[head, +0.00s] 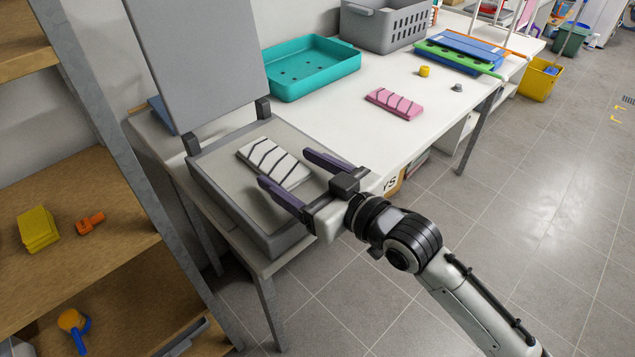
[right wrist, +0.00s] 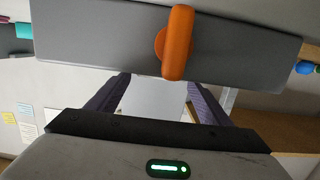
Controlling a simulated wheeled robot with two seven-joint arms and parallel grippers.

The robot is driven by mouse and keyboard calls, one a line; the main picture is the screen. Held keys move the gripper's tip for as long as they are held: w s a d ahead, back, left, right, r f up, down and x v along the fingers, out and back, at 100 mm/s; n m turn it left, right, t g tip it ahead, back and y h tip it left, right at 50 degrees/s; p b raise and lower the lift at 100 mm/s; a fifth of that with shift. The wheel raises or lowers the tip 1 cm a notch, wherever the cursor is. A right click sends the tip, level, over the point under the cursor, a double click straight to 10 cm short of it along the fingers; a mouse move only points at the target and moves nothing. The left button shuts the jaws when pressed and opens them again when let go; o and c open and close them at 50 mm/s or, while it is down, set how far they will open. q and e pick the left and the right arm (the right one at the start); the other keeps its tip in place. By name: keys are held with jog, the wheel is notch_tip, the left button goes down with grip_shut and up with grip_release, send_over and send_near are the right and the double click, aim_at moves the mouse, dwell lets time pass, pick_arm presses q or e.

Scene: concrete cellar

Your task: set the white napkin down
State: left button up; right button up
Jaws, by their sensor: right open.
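The white napkin (head: 264,155), folded flat with dark stripes, lies inside an open grey box (head: 226,213) at the near left end of the white table. My right gripper (head: 284,167) is open, its two dark fingers pointing left over the box. In the head view the fingertips appear beside the napkin's near edge, with nothing held between them. Whether they touch the napkin cannot be told. In the right wrist view the gripper (right wrist: 155,95) shows its fingers spread, and the napkin is not clearly seen. My left gripper is not in view.
The box's grey lid (head: 195,60) stands upright behind it. A grey panel with an orange handle (right wrist: 176,45) fills the upper wrist view. On the table are a teal tray (head: 310,70), a pink striped cloth (head: 394,104) and a grey basket (head: 385,28). Wooden shelves (head: 75,190) stand left.

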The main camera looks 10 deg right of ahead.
jog(key=v, duration=0.7)
jog(key=shift+s+d, duration=0.2)
jog(key=shift+s, duration=0.1)
dwell(0.8)
